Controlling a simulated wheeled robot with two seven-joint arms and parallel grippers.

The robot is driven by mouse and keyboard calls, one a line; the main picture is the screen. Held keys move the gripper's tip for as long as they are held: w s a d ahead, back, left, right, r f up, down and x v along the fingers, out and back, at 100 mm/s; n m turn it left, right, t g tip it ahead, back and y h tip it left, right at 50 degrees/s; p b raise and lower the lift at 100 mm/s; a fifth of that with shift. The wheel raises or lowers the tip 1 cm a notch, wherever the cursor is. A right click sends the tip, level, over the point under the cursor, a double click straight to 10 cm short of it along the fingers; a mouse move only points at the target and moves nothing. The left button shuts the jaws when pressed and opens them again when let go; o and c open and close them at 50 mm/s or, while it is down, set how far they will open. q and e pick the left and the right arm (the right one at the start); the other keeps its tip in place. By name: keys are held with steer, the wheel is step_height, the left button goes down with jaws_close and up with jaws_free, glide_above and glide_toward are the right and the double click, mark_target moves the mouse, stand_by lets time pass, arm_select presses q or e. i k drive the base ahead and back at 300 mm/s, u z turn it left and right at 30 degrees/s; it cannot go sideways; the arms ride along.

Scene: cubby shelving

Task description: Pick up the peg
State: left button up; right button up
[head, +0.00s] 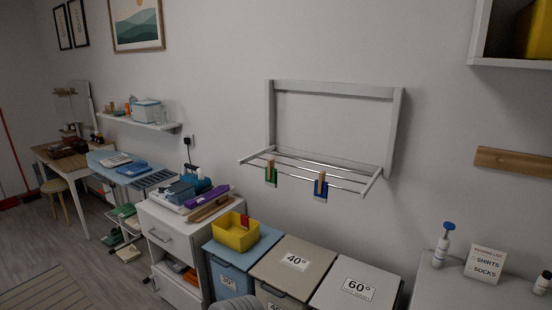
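Two wooden pegs show in the head view on the wall-mounted drying rack (330,176). The left peg (270,165) stands over a small green piece (271,178) at the front bars. The right peg (321,181) stands over a small blue piece (320,194). Both look upright; at this size I cannot tell how they grip the bars. A yellow basket (236,236) below left has a small red item at its rim; most of its inside is hidden.
Lidded bins stand under the rack: a blue one, a beige one marked 40° (294,262) and a white one marked 60° (357,290). A cluttered white drawer unit (163,238) stands left. A grey counter at right holds a bottle (444,247) and a sign (484,264).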

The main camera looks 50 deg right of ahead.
mark_target(271, 162)
steer(key=z, duration=0.85)
steer(key=i, duration=1.9)
steer(key=z, duration=0.85)
